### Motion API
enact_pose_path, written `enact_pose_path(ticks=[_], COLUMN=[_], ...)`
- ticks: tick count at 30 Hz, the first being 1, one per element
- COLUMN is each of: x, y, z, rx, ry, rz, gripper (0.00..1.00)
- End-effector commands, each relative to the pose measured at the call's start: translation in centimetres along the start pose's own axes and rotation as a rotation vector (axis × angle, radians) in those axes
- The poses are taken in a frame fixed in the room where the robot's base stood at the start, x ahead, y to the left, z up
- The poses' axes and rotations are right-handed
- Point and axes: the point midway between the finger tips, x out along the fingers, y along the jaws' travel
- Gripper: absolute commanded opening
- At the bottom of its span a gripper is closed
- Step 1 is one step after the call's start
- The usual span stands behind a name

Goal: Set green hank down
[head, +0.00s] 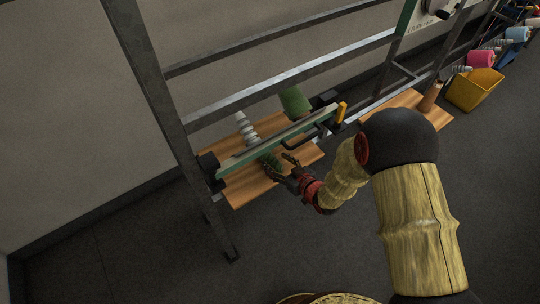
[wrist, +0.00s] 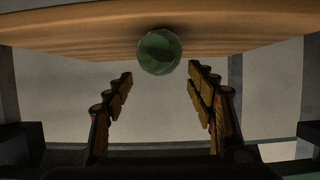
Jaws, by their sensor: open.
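Metal frame posts (head: 160,100) rise at left. A yellow bin (head: 474,90) is at far right.

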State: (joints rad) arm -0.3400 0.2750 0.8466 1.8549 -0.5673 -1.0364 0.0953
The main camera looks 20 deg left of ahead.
Motion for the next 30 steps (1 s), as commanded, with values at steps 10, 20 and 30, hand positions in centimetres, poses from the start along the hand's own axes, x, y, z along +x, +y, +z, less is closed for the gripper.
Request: enact_pose_path(ticks=[10, 20, 30], x=[-4.6, -1.7, 1.2], y=[0.1, 1.2, 1.0], z=[0.0, 1.5, 0.9], rx=[0.003, 0.272, 0.33], ry=[0.001, 0.081, 0.094], rz=[0.001, -0.095, -0.121], gripper=[0.59, 0.63, 0.63])
